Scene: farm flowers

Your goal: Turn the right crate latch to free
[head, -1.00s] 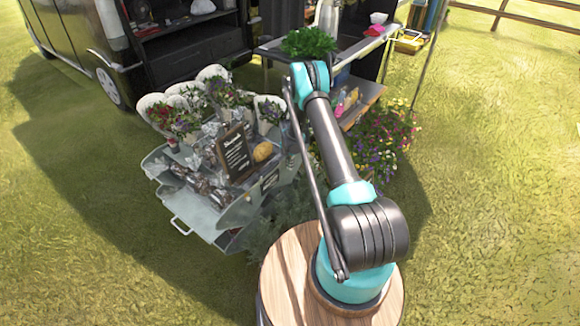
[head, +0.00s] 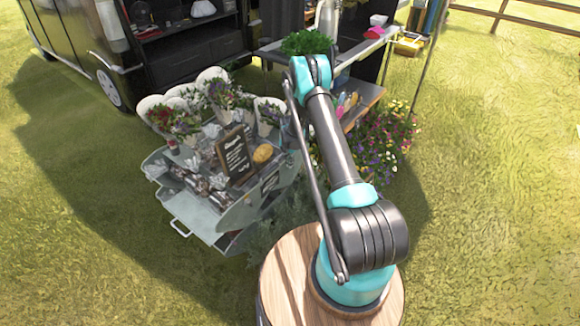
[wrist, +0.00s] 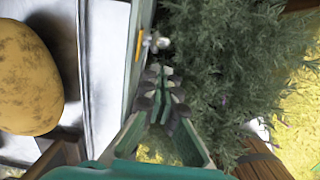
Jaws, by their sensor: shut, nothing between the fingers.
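In the wrist view, a small silvery metal fitting (wrist: 155,41), which looks like the latch, sits on the edge of an upright greenish panel (wrist: 137,60). A small orange piece shows at its left. My gripper (wrist: 165,80) is shut and empty, with its dark fingertips just below the fitting in the picture. I cannot tell whether they touch it. In the head view, my gripper and the latch are not visible; my arm stands in front of that area.
A yellow potato-like object (wrist: 28,80) lies on a pale surface left of the panel. Grey-green foliage (wrist: 220,80) fills the right side. In the head view, a flower cart (head: 205,222) with a chalkboard sign (head: 235,157) stands left of my arm. Open grass (head: 500,200) lies at right.

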